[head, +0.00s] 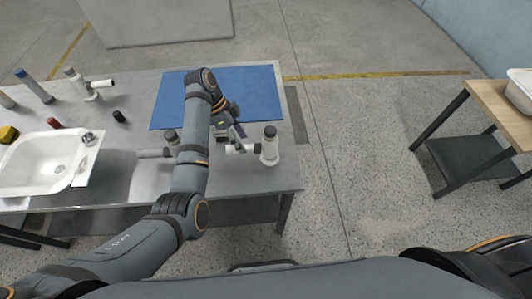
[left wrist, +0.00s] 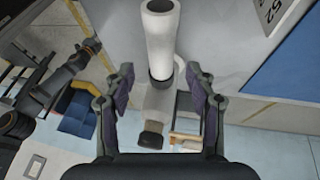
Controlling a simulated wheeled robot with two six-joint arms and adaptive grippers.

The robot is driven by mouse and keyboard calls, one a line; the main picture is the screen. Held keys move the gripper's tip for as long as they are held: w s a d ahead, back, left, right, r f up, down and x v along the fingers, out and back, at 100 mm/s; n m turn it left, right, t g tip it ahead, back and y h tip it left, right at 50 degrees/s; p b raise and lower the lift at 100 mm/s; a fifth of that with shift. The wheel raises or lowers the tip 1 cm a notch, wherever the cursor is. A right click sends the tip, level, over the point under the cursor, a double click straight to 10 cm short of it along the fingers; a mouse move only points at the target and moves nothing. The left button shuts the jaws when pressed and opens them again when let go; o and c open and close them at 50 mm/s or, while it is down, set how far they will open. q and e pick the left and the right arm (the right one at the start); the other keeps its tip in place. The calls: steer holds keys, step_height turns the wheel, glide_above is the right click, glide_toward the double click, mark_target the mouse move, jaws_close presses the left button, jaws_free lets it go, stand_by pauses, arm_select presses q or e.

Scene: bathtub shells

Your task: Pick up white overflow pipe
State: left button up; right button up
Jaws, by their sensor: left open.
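A white overflow pipe (head: 270,147) with a dark cap stands on the grey table near its right end, and its side branch points left. My left gripper (head: 237,134) is just above and left of it, over the branch. In the left wrist view the open fingers (left wrist: 159,72) are on either side of a white pipe (left wrist: 159,40) with a dark ring. I cannot tell whether they touch it. A second, similar pipe (head: 171,137) is partly hidden behind my left arm. My right gripper is not in view.
A blue mat (head: 262,90) covers the back right of the table. A white basin (head: 30,178) sits at left, with another capped pipe (head: 91,92) and bottle-like tubes behind it. A wooden table (head: 490,105) stands at far right, with open floor between.

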mark_target(253, 149)
arm_select(q)
steer(key=shift+s+d+f, duration=0.1)
steer(key=shift+d+f, duration=0.05)
steer(key=shift+f, duration=0.1)
steer(key=p+x, duration=0.1)
steer(key=x, duration=0.3)
steer(key=shift+f, duration=0.3)
steer(key=shift+f+p, duration=0.25)
steer(key=shift+p, duration=0.05)
jaws_close()
